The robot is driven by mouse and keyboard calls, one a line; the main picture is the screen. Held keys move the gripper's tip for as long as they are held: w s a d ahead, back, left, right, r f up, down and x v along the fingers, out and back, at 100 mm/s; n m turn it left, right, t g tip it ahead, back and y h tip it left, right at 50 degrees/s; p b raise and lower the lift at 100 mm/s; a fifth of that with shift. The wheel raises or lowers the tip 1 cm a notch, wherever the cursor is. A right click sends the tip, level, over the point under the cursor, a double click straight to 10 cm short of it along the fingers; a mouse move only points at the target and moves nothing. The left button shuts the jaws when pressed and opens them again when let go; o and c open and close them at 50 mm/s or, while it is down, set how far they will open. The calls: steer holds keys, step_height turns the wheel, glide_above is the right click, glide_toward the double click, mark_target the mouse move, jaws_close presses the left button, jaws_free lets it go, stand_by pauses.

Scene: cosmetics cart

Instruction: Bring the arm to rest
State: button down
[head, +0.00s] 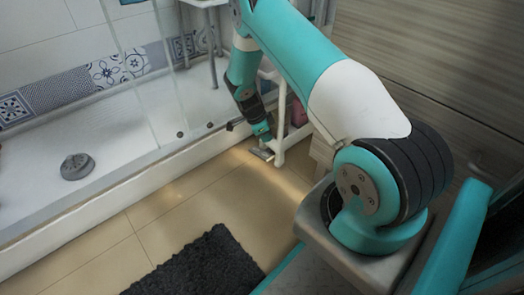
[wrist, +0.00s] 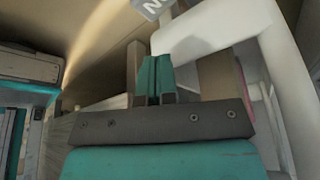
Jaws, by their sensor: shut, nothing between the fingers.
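My gripper (head: 262,150) hangs low at the end of my teal and white arm, beside the white cart frame (head: 281,115) in the head view. In the wrist view my gripper (wrist: 154,78) shows its two teal finger pads pressed together, with nothing between them. White cart parts (wrist: 290,85) stand close to the fingers on the right and behind them. I cannot tell whether the gripper touches the cart. My arm is stretched out and bent downward at the elbow.
A pink item (head: 298,112) sits in the cart. The shower tray (head: 130,125) with a glass panel and a round grey drain (head: 77,166) lies to the left. A dark mat (head: 200,268) lies on the tan tiled floor (head: 175,215). Wooden cabinet drawers (head: 430,60) stand at right.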

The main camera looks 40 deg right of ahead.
stand_by(0.3)
steer(key=a+r+n+t+y+p, duration=0.1)
steer(key=a+r+n+p, duration=0.25)
steer(key=a+r, duration=0.45)
steer(key=a+r+n+t+y+p, duration=0.15)
steer(key=a+r+n, duration=0.35)
steer(key=r, duration=0.7)
steer(key=a+r+n+y+p, duration=0.1)
steer(key=a+r+n+p, duration=0.2)
steer(key=a+r+n, duration=0.5)
steer(key=s+a+r+n+y+p, duration=0.2)
steer(key=s+a+r+n+p, duration=0.2)
steer(key=s+a+r+n, duration=0.6)
steer(key=s+a+r+n+y+p, duration=0.2)
steer(key=s+a+r+n+p, duration=0.3)
steer(key=s+r, duration=1)
step_height(320, 180, up, 37)
steer(key=d+p, duration=0.1)
steer(key=p, duration=3.6)
steer(key=shift+w+r, duration=0.15)
steer(key=shift+w, duration=0.25)
steer(key=c, duration=1.8)
jaws_free()
steer(key=shift+d, duration=0.15)
steer(key=shift+c, duration=0.2)
